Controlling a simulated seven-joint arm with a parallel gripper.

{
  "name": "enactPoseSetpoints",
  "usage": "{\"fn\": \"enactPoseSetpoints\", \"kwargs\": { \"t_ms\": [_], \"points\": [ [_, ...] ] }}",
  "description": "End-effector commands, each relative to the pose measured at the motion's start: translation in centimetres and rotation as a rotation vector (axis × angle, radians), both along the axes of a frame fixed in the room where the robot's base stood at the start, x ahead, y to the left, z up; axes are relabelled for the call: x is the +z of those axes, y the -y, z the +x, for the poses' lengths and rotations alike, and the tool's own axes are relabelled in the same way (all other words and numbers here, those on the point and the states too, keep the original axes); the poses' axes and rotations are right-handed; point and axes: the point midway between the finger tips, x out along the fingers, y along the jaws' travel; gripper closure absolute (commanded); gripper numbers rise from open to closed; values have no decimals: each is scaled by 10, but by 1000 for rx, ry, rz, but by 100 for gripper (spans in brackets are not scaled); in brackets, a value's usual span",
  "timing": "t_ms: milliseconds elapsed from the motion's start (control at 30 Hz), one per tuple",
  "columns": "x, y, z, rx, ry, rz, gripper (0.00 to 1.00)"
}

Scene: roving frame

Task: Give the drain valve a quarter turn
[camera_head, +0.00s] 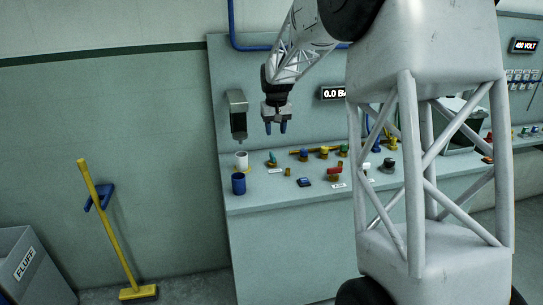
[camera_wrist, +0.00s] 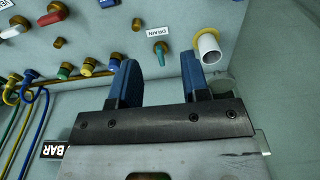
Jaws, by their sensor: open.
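The drain valve has a small teal lever handle on a brass base. It sits on the bench top, in the wrist view (camera_wrist: 160,48) beside a white label reading DRAIN (camera_wrist: 157,32). In the head view, the teal handle (camera_head: 272,157) is near the bench's left end, with a small label (camera_head: 275,171) in front of it. My gripper (camera_head: 275,128) hangs above the valve, fingers down, apart from it. In the wrist view, my gripper's blue fingers (camera_wrist: 159,60) are spread and empty, with the handle showing in the gap between them.
A white cup (camera_head: 241,160) and a blue cup (camera_head: 238,183) stand left of the valve. A grey dispenser (camera_head: 237,115) hangs on the wall above them. A red-handled valve (camera_head: 324,151) and several other fittings are to the right. My arm hides part of the bench.

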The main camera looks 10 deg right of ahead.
Motion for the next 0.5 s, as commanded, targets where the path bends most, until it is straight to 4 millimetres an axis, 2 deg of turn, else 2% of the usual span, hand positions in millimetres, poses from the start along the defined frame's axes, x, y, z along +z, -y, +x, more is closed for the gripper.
{"fn": "enactPoseSetpoints", "kwargs": {
  "t_ms": [100, 500],
  "points": [
    [-17, 4, 28, 0, -12, 1, 57],
    [-77, 18, 112, 4, -41, 4, 57]
  ]
}}
